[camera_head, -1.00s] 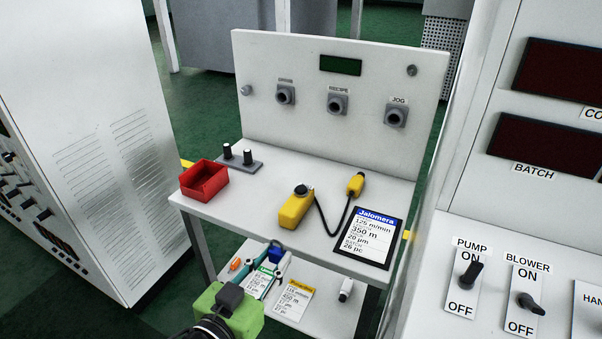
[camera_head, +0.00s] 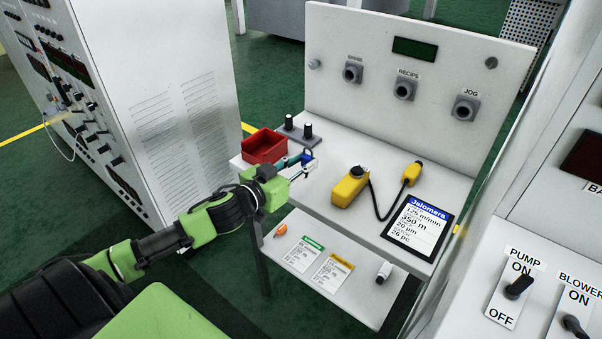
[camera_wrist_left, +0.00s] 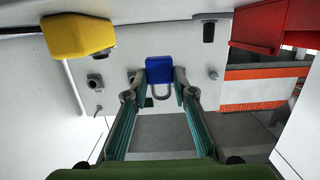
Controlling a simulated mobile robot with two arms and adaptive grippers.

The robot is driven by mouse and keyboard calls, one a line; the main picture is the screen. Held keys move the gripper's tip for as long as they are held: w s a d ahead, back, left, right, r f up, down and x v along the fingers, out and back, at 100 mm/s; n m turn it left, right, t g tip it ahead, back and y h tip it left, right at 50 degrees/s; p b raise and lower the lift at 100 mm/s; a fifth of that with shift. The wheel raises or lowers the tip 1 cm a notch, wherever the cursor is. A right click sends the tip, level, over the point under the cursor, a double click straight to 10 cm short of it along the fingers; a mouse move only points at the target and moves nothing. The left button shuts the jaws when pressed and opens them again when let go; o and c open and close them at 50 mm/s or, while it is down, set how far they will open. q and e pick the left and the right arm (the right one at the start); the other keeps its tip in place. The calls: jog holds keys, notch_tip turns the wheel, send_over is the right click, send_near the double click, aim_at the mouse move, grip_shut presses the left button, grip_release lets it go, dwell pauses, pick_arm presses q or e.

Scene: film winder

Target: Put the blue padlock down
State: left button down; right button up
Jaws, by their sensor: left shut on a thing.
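The blue padlock (camera_head: 307,156) is held between the fingertips of my left gripper (camera_head: 302,165), near the front left of the table's upper top (camera_head: 320,188). In the left wrist view the padlock (camera_wrist_left: 160,69) sits between the teal-padded fingers (camera_wrist_left: 160,88), its grey shackle pointing back toward the palm. The gripper is shut on it. I cannot tell whether the padlock touches the tabletop. My right gripper is not in view.
Cards (camera_head: 304,254) and an orange item (camera_head: 281,230) are on the lower shelf.

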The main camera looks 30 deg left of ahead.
aim_at(299, 183)
pick_arm(q)
jog(key=shift+w+a+f, duration=0.35)
jog(key=shift+a+f, duration=0.1)
jog(key=shift+f, duration=0.15)
jog(key=shift+w+a+f, duration=0.3)
jog(key=shift+a+f, duration=0.1)
jog(key=shift+f, duration=0.15)
jog(key=shift+w+a+f, duration=0.1)
jog(key=shift+f, duration=1.65)
jog(key=c, duration=1.7)
grip_release()
jog(key=shift+f, duration=0.1)
